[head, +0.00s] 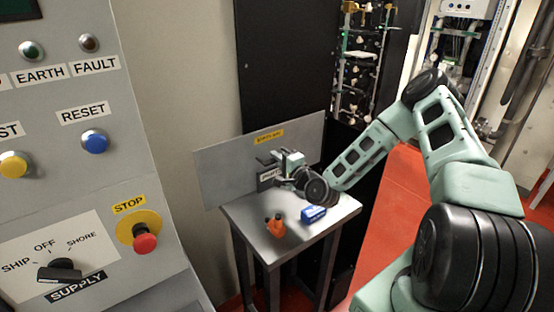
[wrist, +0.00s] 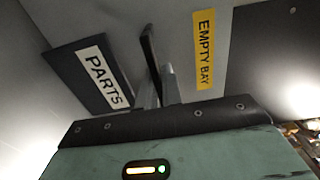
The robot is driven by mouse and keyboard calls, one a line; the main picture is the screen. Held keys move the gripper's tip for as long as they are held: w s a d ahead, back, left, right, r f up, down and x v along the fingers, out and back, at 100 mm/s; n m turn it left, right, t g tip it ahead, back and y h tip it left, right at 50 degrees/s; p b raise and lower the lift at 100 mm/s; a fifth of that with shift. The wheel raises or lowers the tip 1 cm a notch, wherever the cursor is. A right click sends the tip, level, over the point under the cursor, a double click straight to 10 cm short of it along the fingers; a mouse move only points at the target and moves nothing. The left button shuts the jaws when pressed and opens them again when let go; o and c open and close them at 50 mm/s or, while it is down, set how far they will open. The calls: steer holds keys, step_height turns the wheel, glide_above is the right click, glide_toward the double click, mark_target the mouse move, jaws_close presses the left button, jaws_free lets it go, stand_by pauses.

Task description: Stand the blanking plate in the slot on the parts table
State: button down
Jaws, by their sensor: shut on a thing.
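The blanking plate (head: 225,165) is a wide light-grey panel with a yellow EMPTY BAY label. It is upright along the back of the parts table (head: 245,213), and its left end reaches past the table. In the wrist view the plate (wrist: 190,25) fills the middle. My gripper (head: 277,163) is at its front face; in the wrist view my gripper (wrist: 158,88) is shut on a thin dark bar, apparently the plate's handle. A dark PARTS sign (wrist: 85,80) is beside the fingers. I see no slot, and cannot tell whether the plate's lower edge is seated.
An orange-and-black item (head: 276,226) and a blue box (head: 313,213) are on the tabletop, in front of the plate. A black cabinet (head: 280,60) stands behind. A grey control panel (head: 110,190) is at near left. Red floor is open to the right of the table.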

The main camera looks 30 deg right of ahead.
steer(key=shift+f+b, duration=0.3)
steer(key=shift+b, duration=0.05)
stand_by(0.3)
steer(key=c, duration=1.5)
jaws_free()
steer(key=shift+s+f, duration=0.15)
steer(key=shift+f, duration=0.05)
steer(key=s+b, duration=0.1)
steer(key=s, duration=0.4)
steer(key=s+b, duration=0.1)
steer(key=s, duration=0.4)
steer(key=s+b, duration=0.1)
steer(key=s, duration=0.4)
steer(key=shift+d+r, duration=0.3)
steer(key=shift+s+p, duration=0.65)
steer(key=shift+s+f, duration=0.2)
steer(key=shift+s, duration=0.25)
